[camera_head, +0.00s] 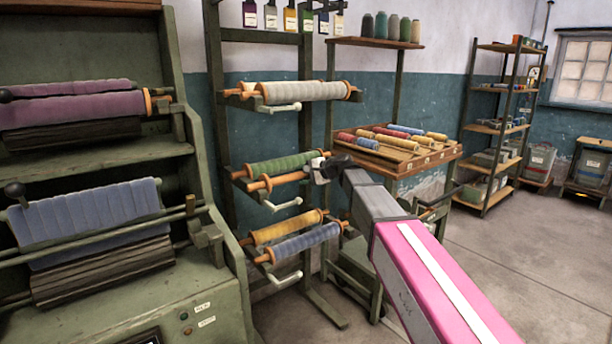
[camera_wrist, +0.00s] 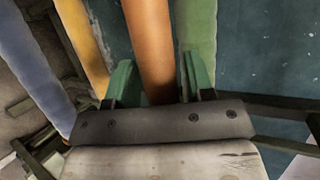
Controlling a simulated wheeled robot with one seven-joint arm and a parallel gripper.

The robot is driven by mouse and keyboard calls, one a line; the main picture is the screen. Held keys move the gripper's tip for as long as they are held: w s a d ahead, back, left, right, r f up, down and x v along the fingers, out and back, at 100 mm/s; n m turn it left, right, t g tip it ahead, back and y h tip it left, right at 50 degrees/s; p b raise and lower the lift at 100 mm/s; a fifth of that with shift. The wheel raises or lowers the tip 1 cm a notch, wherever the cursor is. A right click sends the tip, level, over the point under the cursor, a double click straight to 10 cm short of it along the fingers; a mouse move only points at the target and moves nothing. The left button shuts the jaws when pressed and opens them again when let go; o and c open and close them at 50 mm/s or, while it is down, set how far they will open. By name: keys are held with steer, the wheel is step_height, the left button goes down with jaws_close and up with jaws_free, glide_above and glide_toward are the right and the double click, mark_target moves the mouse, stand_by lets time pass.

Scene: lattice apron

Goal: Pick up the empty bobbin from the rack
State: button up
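The empty bobbin (camera_head: 282,179) is a bare orange-brown wooden roll on the middle tier of the green rack (camera_head: 217,110) in the head view. My gripper (camera_head: 318,165) is at its right end. In the wrist view the bare bobbin (camera_wrist: 150,40) runs up between the two green fingers of my gripper (camera_wrist: 158,78). The fingers stand apart on either side of it, with a narrow gap seen at the right finger. Contact with the left finger cannot be told. The bobbin's near end is hidden by the gripper.
A green-wound bobbin (camera_head: 283,164) lies close behind the empty one. Yellow (camera_head: 285,227) and blue (camera_head: 306,243) bobbins lie on the tier below, and a grey one (camera_head: 305,91) above. White hooked arms (camera_head: 285,204) stick out in front. A tray table (camera_head: 400,158) stands behind my arm.

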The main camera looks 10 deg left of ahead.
jaws_close()
